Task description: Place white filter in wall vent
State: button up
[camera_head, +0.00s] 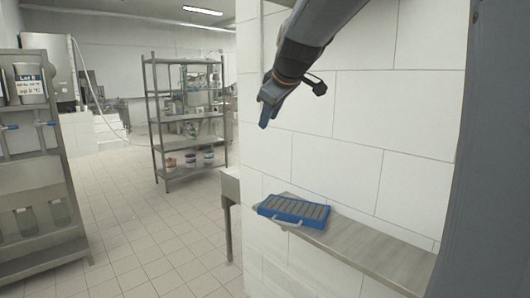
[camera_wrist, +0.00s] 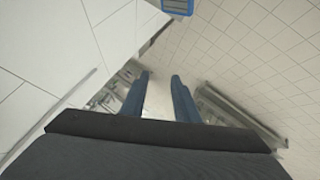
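A blue-framed rectangular panel (camera_head: 293,211) with grey-white slats and a pale handle on its front side lies on a ledge along the white wall. Part of it also shows at the top edge of the wrist view (camera_wrist: 177,6). I cannot tell whether this is the white filter. No wall vent can be made out in either view. My gripper (camera_head: 265,114) hangs in the air by the wall corner, above the panel and apart from it. In the wrist view its two blue fingers (camera_wrist: 160,80) stand apart with nothing between them.
The narrow grey metal ledge (camera_head: 365,248) runs along the white tiled wall (camera_head: 400,110). A metal shelf rack (camera_head: 160,120) with several pots stands behind on the left. Another rack (camera_head: 40,170) is at the far left. The tiled floor (camera_head: 140,240) between is clear.

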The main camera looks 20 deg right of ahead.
jog(key=s+a+f+m+g, duration=0.1)
jog(key=s+a+f+g, duration=0.15)
jog(key=f, duration=0.55)
jog(key=s+a+f+m+g, duration=0.1)
jog(key=s+a+f+m, duration=0.2)
jog(key=f, duration=0.4)
jog(key=s+a+f+m+g, duration=0.1)
jog(key=s+a+f+g, duration=0.1)
jog(key=s+f, duration=0.8)
jog(key=s+a+f+m+g, duration=0.2)
jog(key=s+a+f, duration=0.1)
jog(key=s+f, duration=0.7)
jog(key=shift+s+a+f+y, duration=0.2)
jog(key=shift+s+a+y, duration=0.1)
jog(key=shift+s+a, duration=0.15)
jog(key=shift+g, duration=0.25)
